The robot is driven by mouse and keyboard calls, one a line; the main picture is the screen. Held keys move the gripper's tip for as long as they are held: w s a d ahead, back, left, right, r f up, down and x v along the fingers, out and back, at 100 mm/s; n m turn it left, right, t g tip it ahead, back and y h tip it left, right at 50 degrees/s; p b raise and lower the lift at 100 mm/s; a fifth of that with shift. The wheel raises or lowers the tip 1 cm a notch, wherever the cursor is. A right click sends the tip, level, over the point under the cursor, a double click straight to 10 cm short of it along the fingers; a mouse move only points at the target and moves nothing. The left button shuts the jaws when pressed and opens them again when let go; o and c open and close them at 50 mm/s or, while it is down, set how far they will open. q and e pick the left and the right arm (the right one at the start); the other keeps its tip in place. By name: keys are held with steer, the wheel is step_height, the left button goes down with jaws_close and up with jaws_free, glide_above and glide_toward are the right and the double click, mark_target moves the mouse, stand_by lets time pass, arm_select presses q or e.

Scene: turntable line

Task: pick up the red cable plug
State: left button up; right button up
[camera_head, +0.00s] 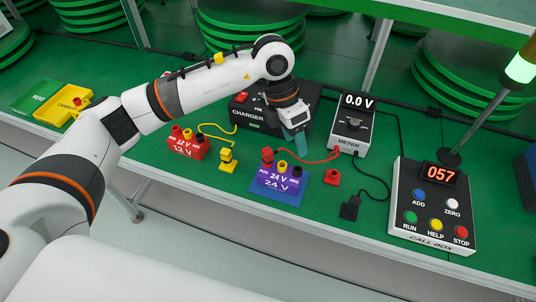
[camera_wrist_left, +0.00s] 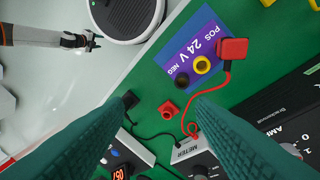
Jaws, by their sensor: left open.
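The red cable plug (camera_head: 267,155) sits at the POS post of the purple 24 V block (camera_head: 283,183). Its red cable runs to the meter (camera_head: 350,127). In the left wrist view the red plug (camera_wrist_left: 233,47) lies beyond my right-hand finger, with the block (camera_wrist_left: 190,62) beside it. My left gripper (camera_head: 299,146) is open and empty above the bench, behind the block and to the right of the plug. Its two teal fingers (camera_wrist_left: 158,107) are apart in the wrist view. My right gripper (camera_wrist_left: 87,42) appears small over the floor there; its jaws are unclear.
A red socket piece (camera_head: 332,177) and a black plug (camera_head: 350,207) lie right of the block. A yellow plug (camera_head: 227,157) and red 12 V block (camera_head: 187,146) stand left. The charger (camera_head: 242,117) is behind; the call box (camera_head: 433,205) is at right.

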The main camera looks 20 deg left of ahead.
arm_select(q)
steer(key=w+a+y, duration=0.2)
steer(key=a+y, duration=0.1)
steer(key=a, duration=0.3)
steer(key=p, duration=0.2)
glide_above(268, 150)
steer(key=shift+n+t, duration=0.3)
step_height(268, 150, down, 4)
steer(key=shift+s+d+f, duration=0.15)
step_height(268, 150, down, 6)
steer(key=shift+r+p, duration=0.2)
steer(key=shift+p, duration=0.5)
steer(key=shift+f, duration=0.35)
steer(key=shift+c, duration=0.2)
steer(key=c, duration=1)
